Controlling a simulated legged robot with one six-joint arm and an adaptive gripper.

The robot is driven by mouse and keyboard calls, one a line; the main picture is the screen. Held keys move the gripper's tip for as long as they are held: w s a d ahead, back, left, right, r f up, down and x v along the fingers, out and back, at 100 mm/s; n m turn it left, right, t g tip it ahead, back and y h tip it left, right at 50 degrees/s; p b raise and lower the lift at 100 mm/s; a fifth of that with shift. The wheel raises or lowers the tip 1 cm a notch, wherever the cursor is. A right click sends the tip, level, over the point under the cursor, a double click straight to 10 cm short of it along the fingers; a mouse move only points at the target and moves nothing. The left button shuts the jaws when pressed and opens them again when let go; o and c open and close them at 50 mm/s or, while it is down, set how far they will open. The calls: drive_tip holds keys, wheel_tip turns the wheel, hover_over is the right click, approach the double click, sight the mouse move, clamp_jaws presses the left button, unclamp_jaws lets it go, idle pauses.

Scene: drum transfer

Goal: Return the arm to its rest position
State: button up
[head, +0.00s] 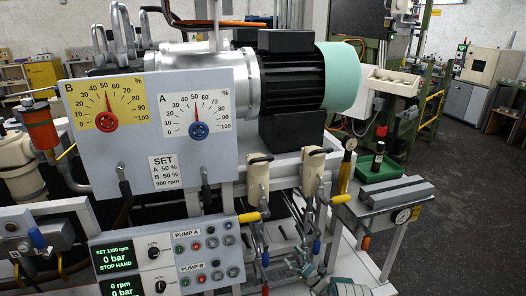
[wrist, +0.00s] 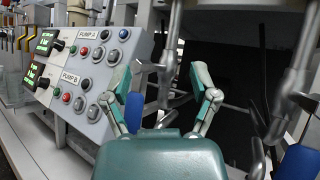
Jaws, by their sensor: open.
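My gripper (wrist: 162,88) is open in the wrist view, its two teal-and-grey fingers spread apart with nothing between them. In the head view my gripper (head: 302,264) shows at the bottom, right of the pump control panel (head: 168,262) and below the two cream-handled valves. The wrist view shows the control panel (wrist: 92,72) to the left of the fingers, apart from them. The rest of my arm is mostly out of view.
A dial board (head: 150,130) with A and B gauges stands above the panel. A motor (head: 290,75) sits behind it. Pipes and blue-handled valves (wrist: 300,163) are close on the gripper's right. Open floor (head: 470,200) lies at the right.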

drive_tip(key=s+a+r+n+g+h, duration=0.1)
drive_tip(key=s+a+r+n+g, duration=0.2)
drive_tip(key=r, duration=0.5)
drive_tip(key=a+r+n+g, duration=0.3)
drive_tip(key=r+n+g, duration=0.1)
drive_tip(key=r+g, duration=0.25)
drive_tip(key=s+a+r+n+g+h, duration=0.1)
drive_tip(key=s+a+r+n+g, duration=0.2)
drive_tip(key=r, duration=0.5)
drive_tip(key=s+r+n+g+h, duration=0.3)
drive_tip(key=s+r+n+h, duration=0.35)
drive_tip(key=s+r, duration=0.45)
drive_tip(key=s+d+n+t+h, duration=0.2)
drive_tip(key=s+d+h, duration=0.1)
drive_tip(key=s, duration=0.5)
drive_tip(key=s+d+r+n+t+h, duration=0.1)
drive_tip(key=s+d+h, duration=0.3)
drive_tip(key=s, duration=0.5)
drive_tip(key=s+d+n+t+h, duration=0.3)
drive_tip(key=s+d, duration=0.3)
drive_tip(key=s, duration=0.3)
drive_tip(key=shift+s+d+r+h, duration=0.15)
drive_tip(key=shift+d+r+h, duration=0.15)
drive_tip(key=shift+h, duration=0.45)
